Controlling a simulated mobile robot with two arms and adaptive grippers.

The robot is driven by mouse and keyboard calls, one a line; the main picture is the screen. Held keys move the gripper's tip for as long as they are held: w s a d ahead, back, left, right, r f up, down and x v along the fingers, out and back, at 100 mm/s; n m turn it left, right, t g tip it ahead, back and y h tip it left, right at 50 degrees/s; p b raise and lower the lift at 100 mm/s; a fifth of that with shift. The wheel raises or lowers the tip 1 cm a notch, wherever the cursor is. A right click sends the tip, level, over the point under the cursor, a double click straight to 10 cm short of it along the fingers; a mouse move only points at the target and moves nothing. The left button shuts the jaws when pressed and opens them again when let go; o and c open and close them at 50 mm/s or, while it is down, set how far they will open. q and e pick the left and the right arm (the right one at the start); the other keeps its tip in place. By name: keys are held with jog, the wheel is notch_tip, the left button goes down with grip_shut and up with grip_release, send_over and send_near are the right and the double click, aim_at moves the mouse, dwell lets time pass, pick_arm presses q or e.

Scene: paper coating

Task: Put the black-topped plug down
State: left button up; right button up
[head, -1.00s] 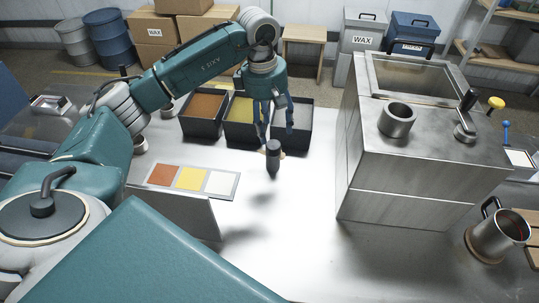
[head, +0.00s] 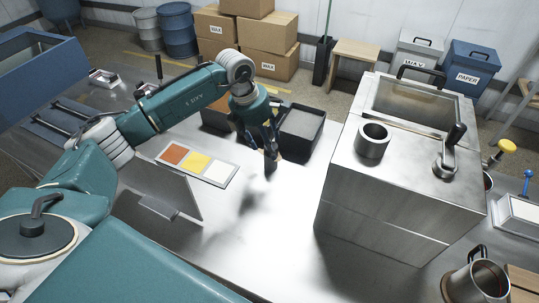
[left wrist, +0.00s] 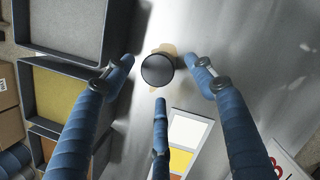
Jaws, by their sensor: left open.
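The black-topped plug (head: 270,166) is upright below the fingers of my left gripper (head: 268,148), over the bare metal table. In the left wrist view its round black top (left wrist: 158,70) shows from above, with a tan part partly visible beneath it. The fingers of my left gripper (left wrist: 160,82) are spread around the plug, with visible gaps to it. The gripper is open. I cannot clearly tell whether the plug's foot touches the table. My right gripper is not in view.
A grey-filled bin (head: 297,148) stands behind the plug, with other bins partly hidden by my arm. A color card (head: 221,172) lies to the left. A steel tank (head: 390,200) with a cup (head: 372,142) on it stands to the right.

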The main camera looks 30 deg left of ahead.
aim_at(270, 166)
pick_arm(q)
jog(key=shift+d+f, duration=0.15)
jog(key=shift+f, duration=0.15)
jog(key=shift+d+f, duration=0.1)
jog(key=shift+f, duration=0.1)
jog(key=p+x, duration=0.2)
jog(key=x, duration=0.2)
jog(key=shift+f+p, duration=0.3)
jog(key=shift+p, duration=0.1)
jog(key=shift+w+f, duration=0.1)
jog(key=shift+f, duration=0.15)
jog(key=c, duration=1.1)
jog(key=shift+c, duration=0.9)
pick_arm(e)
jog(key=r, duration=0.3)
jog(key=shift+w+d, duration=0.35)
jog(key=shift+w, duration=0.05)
pick_arm(q)
jog(key=shift+r, duration=0.1)
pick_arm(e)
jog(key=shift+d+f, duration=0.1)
